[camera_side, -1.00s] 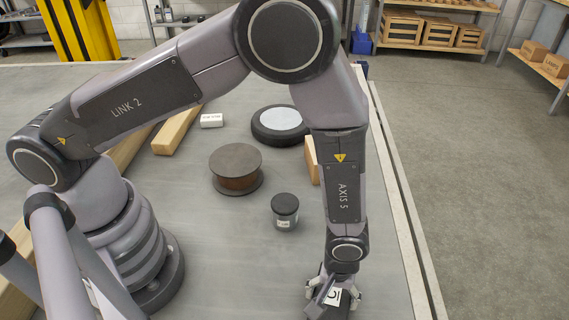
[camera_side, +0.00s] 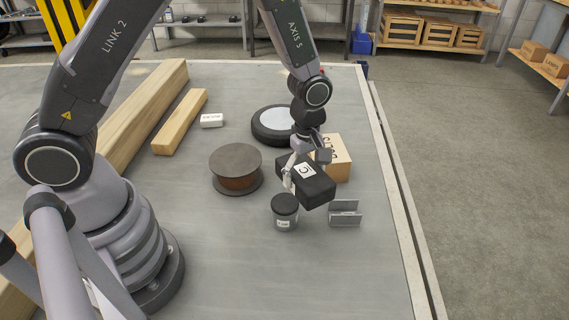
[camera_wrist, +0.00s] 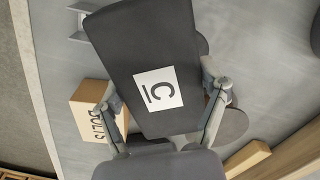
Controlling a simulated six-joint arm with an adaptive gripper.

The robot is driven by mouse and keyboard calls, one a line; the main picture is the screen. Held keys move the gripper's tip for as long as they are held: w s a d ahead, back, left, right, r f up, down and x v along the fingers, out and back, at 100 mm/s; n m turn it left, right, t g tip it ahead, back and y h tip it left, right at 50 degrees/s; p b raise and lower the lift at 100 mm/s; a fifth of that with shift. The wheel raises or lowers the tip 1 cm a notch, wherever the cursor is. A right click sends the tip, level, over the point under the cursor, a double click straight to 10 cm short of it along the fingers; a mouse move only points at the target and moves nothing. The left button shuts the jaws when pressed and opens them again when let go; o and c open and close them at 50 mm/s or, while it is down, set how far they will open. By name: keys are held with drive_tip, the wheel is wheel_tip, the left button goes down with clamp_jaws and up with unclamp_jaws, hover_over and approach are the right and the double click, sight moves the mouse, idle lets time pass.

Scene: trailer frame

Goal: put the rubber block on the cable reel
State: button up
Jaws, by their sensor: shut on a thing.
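The rubber block (camera_side: 306,184) is black with a white label marked C. My gripper (camera_side: 305,170) is shut on it and holds it up off the table, tilted in the side view. In the wrist view the block (camera_wrist: 148,62) fills the middle, between the two fingers of my gripper (camera_wrist: 165,100). The cable reel (camera_side: 237,162) is a brown winding between dark round flanges and lies flat on the table. Its top is bare. The block is to the right of the reel, apart from it. In the wrist view the reel (camera_wrist: 236,123) shows partly behind the right finger.
A dark-lidded jar (camera_side: 285,212) stands near the block's lower left. A cardboard box (camera_side: 338,160), a grey metal bracket (camera_side: 345,213) and a black round piece with a pale top (camera_side: 270,128) are close by. Wooden beams (camera_side: 180,122) lie at left. The front table is clear.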

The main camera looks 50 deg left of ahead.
drive_tip(key=a+r+n, duration=0.1)
drive_tip(key=a+n, duration=0.4)
drive_tip(key=a, duration=0.5)
drive_tip(key=n, duration=0.6)
hover_over(236, 159)
wheel_tip(236, 159, down, 2)
drive_tip(key=shift+a, duration=0.1)
drive_tip(key=shift+f, duration=2.15)
drive_tip(key=shift+f, duration=0.1)
drive_tip(key=o, duration=1.2)
drive_tip(key=shift+o, duration=0.2)
